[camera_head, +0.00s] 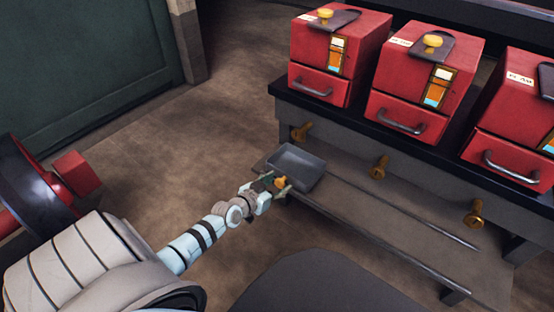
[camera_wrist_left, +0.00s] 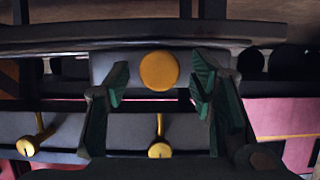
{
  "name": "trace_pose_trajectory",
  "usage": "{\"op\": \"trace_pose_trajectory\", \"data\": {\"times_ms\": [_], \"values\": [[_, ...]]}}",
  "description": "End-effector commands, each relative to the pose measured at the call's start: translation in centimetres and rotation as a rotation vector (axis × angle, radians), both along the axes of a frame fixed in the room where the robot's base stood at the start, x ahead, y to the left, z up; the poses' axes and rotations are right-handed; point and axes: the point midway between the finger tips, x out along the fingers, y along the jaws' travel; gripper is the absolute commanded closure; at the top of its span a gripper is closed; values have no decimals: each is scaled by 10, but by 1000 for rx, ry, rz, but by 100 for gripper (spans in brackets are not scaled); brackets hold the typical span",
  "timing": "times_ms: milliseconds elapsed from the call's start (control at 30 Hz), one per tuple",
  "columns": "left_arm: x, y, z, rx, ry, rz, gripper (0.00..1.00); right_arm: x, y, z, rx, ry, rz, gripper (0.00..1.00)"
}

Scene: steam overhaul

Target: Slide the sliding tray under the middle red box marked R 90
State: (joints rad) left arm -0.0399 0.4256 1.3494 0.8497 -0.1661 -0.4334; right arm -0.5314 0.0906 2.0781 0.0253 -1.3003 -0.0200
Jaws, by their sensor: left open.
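The sliding tray (camera_head: 299,163) is a shallow grey pan at the left end of the low shelf, below the left red box. It has a round orange knob (camera_head: 281,182) on its near side; the knob also shows in the left wrist view (camera_wrist_left: 159,71). My left gripper (camera_head: 275,185) is open, with its green-padded fingers on either side of the knob and a gap visible on both sides in the left wrist view. The middle red box (camera_head: 398,116) stands on the upper bench, right of the tray. Its label is too small to read surely. My right gripper is not in view.
A thin rail (camera_head: 400,210) runs along the low shelf (camera_head: 365,232) to the right of the tray. Several brass knobs (camera_head: 378,167) stick out from the bench front above it. A left red box (camera_head: 337,55) and a right red box (camera_head: 513,125) flank the middle one.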

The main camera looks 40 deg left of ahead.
Motion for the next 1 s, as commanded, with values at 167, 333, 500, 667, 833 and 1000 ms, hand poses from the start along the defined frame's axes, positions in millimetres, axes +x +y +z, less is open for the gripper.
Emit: {"op": "trace_pose_trajectory", "data": {"times_ms": [167, 333, 500, 667, 833, 1000], "values": [[3, 0, -1, 0, -1, 0, 50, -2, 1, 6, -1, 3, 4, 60], [3, 0, 0, 0, 0, 0, 53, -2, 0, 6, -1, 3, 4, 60], [3, 0, -1, 0, 0, 0, 80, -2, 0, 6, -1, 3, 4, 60], [3, 0, -1, 0, 0, 0, 100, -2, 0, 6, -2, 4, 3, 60], [3, 0, -1, 0, 0, 1, 100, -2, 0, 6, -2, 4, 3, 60], [0, -1, 0, -1, 2, 8, 100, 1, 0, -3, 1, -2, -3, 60]]}}
